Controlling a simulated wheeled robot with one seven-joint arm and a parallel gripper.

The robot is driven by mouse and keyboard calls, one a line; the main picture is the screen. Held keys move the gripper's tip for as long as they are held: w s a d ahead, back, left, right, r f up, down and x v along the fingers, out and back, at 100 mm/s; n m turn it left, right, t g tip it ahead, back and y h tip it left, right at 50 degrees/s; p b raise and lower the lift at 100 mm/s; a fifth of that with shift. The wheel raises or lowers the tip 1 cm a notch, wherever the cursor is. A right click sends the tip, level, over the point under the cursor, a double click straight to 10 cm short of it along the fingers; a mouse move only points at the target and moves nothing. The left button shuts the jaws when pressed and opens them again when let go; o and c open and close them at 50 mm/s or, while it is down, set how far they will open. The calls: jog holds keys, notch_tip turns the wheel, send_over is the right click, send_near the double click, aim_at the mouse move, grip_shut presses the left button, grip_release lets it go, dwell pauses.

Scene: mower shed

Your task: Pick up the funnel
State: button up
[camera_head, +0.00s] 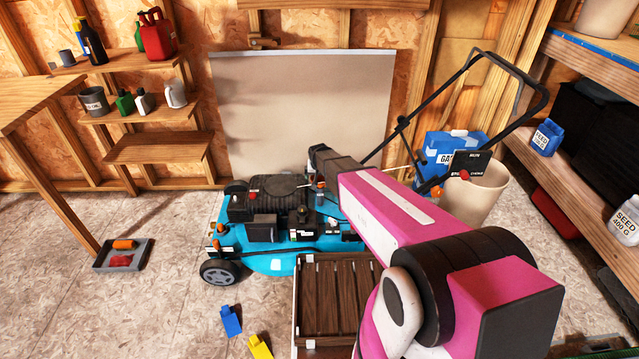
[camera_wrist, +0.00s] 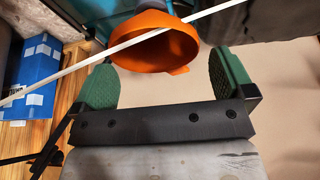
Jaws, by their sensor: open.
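The orange funnel (camera_wrist: 155,52) shows in the wrist view with its wide round mouth towards the camera, just beyond and between my fingertips. My gripper (camera_wrist: 163,72) is open, its two green-padded fingers apart on either side of the funnel's near rim. I see no clear contact between the pads and the funnel. A thin white rod (camera_wrist: 100,52) crosses in front of the funnel's upper part. In the head view my arm hides most of the gripper area above the blue mower (camera_head: 270,264); I cannot make out the funnel there for certain.
The mower's black handle (camera_head: 520,78) rises at the right of my arm. A slatted wooden crate (camera_head: 335,295) is in front. A grey tray (camera_head: 103,264) lies on the open floor at left.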

aim_at(320, 180)
jog(key=x, duration=0.5)
jog(key=shift+d+f, duration=0.15)
jog(key=shift+d, duration=0.05)
jog(key=shift+s, duration=0.1)
jog(key=c, duration=0.7)
jog(key=shift+o, duration=0.2)
jog(key=shift+r, duration=0.7)
jog(key=r, duration=0.3)
jog(key=shift+a+r, duration=0.15)
jog(key=shift+a, duration=0.25)
jog(key=w+a+r, duration=0.2)
jog(key=a+r, duration=0.8)
jog(key=r, duration=0.3)
jog(key=shift+w+a, duration=0.3)
